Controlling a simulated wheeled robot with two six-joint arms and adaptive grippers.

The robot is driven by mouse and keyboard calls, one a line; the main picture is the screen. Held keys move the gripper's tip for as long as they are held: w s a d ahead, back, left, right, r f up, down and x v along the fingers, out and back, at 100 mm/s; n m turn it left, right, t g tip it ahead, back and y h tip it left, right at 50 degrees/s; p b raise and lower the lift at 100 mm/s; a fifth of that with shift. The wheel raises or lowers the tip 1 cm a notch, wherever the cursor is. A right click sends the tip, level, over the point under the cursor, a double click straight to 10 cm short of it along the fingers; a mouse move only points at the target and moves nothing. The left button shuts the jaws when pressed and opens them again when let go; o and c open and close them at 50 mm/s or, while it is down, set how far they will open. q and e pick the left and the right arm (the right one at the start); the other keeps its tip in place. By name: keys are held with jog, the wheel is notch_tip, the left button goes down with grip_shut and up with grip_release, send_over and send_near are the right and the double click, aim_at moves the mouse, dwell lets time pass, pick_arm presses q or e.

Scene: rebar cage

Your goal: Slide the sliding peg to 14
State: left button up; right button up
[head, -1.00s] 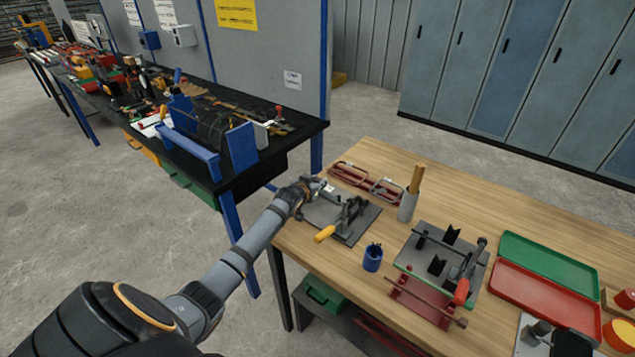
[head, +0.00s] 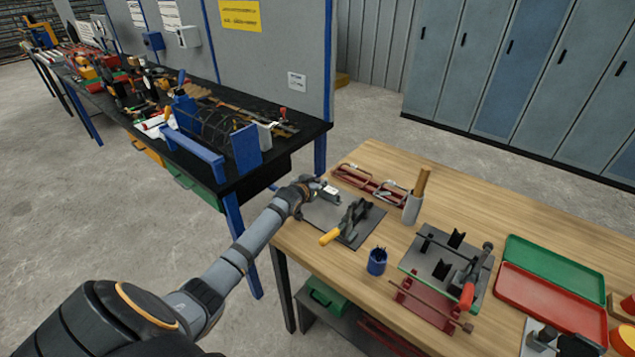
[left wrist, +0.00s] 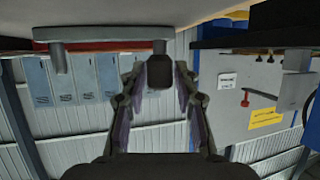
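My left gripper (head: 328,192) is low over the near left part of the wooden bench, at the back left corner of a dark plate (head: 326,215) that carries a metal tool with a yellow handle (head: 330,237). In the left wrist view its two fingers (left wrist: 162,80) stand apart. A small dark block (left wrist: 160,70) shows between their tips, and I cannot tell whether they press on it. I cannot make out with certainty which part is the sliding peg, and no number 14 is legible. My right gripper is not in view.
A blue cup (head: 377,262), a grey holder (head: 412,209) with a wooden handle and red clamps (head: 370,183) stand close by. A second plate with a red-handled tool (head: 467,294) and a green tray (head: 549,265) lie to the right. Bare wood shows behind them.

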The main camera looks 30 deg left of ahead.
pick_arm(q)
jog(key=shift+o, duration=1)
jog(key=shift+a, duration=0.1)
jog(key=shift+s, duration=0.15)
jog(key=v, duration=1.1)
jog(key=shift+s+r, duration=0.2)
jog(key=shift+s, duration=0.1)
jog(key=shift+f, duration=0.1)
